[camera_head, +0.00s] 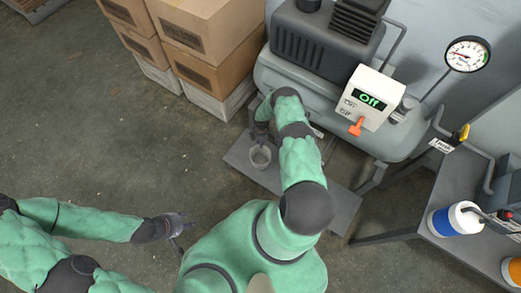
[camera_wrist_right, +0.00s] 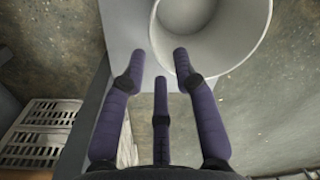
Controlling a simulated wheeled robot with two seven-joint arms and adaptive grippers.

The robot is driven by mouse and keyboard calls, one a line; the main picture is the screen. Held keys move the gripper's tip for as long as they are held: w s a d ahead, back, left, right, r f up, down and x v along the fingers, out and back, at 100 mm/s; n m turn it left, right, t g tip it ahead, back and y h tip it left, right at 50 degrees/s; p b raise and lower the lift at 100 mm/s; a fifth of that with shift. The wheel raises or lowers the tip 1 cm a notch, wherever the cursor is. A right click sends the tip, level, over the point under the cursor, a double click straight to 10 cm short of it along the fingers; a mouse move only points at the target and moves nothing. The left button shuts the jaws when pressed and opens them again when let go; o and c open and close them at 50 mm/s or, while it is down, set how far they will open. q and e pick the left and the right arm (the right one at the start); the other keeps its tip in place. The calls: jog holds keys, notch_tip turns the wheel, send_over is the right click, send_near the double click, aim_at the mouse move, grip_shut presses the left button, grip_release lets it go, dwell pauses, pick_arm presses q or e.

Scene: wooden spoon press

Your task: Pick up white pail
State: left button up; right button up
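The white pail (camera_head: 261,157) stands upright, open at the top, on a grey platform (camera_head: 343,210) below the compressor. In the right wrist view the pail (camera_wrist_right: 240,58) is at the top, right of centre, and looks empty. My right gripper (camera_head: 262,128) is just behind the pail in the head view, partly hidden by its arm. In the wrist view its fingers (camera_wrist_right: 160,62) are apart, with the pail's near rim wall between the tips; contact is unclear. My left gripper (camera_head: 183,228) hangs over the bare floor at the lower left, fingers spread and empty.
A grey compressor (camera_head: 320,80) with a control box (camera_head: 370,97) reading Off stands right behind the pail. Stacked cardboard boxes (camera_head: 205,45) are at the upper left. A grey table (camera_head: 455,185) with a blue-white container (camera_head: 452,219) is on the right. Floor on the left is clear.

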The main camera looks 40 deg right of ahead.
aim_at(260, 150)
jog(key=shift+a+f+b, duration=0.2)
jog(key=shift+f+b, duration=0.6)
jog(key=shift+f, duration=0.75)
jog(key=shift+a+f+b, duration=0.15)
jog(key=shift+f+b, duration=0.6)
jog(key=shift+f, duration=0.75)
grip_shut()
